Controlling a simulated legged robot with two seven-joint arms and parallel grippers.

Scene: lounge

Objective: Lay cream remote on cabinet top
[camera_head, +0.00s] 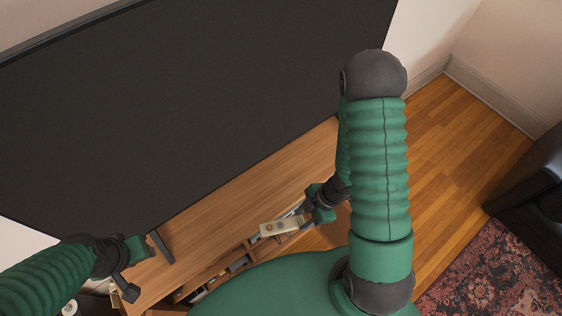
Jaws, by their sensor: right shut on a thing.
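The cream remote (281,227) is a pale bar with small dark and orange marks. My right gripper (308,212) is shut on its right end and holds it near the front edge of the wooden cabinet top (240,187). I cannot tell whether the remote touches the cabinet. My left gripper (142,268) is at the lower left, over the left part of the cabinet, with its two dark fingers spread apart and nothing between them.
A large dark TV screen (190,95) stands along the back of the cabinet. Open shelves with items (237,265) show below the front edge. The middle of the top is clear. A patterned rug (490,265) and black sofa (530,185) are at right.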

